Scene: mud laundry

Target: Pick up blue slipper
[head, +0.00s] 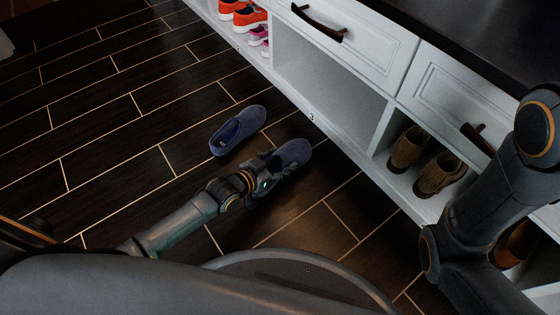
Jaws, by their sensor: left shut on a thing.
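Two blue slippers are in the head view, near the middle. One blue slipper (238,130) lies on the dark floor with its opening showing. The other blue slipper (293,153) is at the end of my left arm. My left gripper (275,166) is shut on this slipper at its near left part, and the fingers hide some of it. I cannot tell whether the held slipper touches the floor. My right arm comes in at the right edge, but its gripper is outside the view.
A white bench cabinet (345,97) with drawers and open cubbies runs along the right. Orange shoes (249,18), pink shoes (258,36) and brown boots (409,148) stand in its cubbies. The middle cubby is empty. Dark plank floor (110,120) is clear to the left.

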